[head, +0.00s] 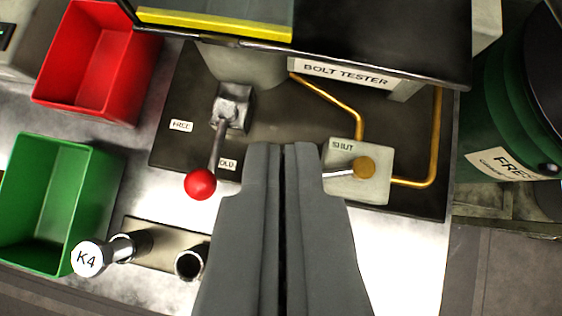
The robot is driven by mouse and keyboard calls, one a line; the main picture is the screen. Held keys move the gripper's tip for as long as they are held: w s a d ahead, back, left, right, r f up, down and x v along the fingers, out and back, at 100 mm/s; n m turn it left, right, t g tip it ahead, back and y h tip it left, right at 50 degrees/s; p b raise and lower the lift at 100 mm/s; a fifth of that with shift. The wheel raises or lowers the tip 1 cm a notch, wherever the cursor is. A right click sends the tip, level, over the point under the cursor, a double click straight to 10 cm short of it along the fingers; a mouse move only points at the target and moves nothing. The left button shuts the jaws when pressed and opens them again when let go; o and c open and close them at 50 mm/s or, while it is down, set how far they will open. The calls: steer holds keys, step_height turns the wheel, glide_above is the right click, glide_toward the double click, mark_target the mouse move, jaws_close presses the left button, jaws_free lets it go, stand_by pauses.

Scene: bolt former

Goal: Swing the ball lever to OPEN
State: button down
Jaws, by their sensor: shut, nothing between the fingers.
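A grey valve box (345,190) with a round brass knob (365,168) sits on the dark base plate. A thin silver lever (340,174) runs left from the knob, below a SHUT label (342,146). No OPEN label shows. Another lever with a red ball (200,184) hangs from a grey pivot block, between a FREE label (181,126) and a partly covered label ending in OLD (228,165). My gripper (286,147) is shut and empty, between the two levers. Its right finger hides the silver lever's left end; I cannot tell if they touch.
Brass pipes (435,130) run around the valve box. The BOLT TESTER housing (345,73) overhangs the back. Red (95,65) and green (60,200) bins stand left, near a K4-marked cylinder (88,258). A green drum (505,110) stands right. Bare metal lies front right.

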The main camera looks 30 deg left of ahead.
mark_target(324, 173)
steer(key=x, duration=0.9)
steer(key=shift+w+a+f, duration=0.15)
steer(key=shift+w+f, duration=0.05)
steer(key=shift+s+d+f, duration=0.1)
steer(key=shift+s+d, duration=0.4)
steer(key=shift+s, duration=0.45)
steer(key=shift+s+d+f, duration=0.2)
steer(key=shift+s, duration=0.2)
steer(key=shift+s+d+f, duration=0.2)
steer(key=shift+s, duration=0.25)
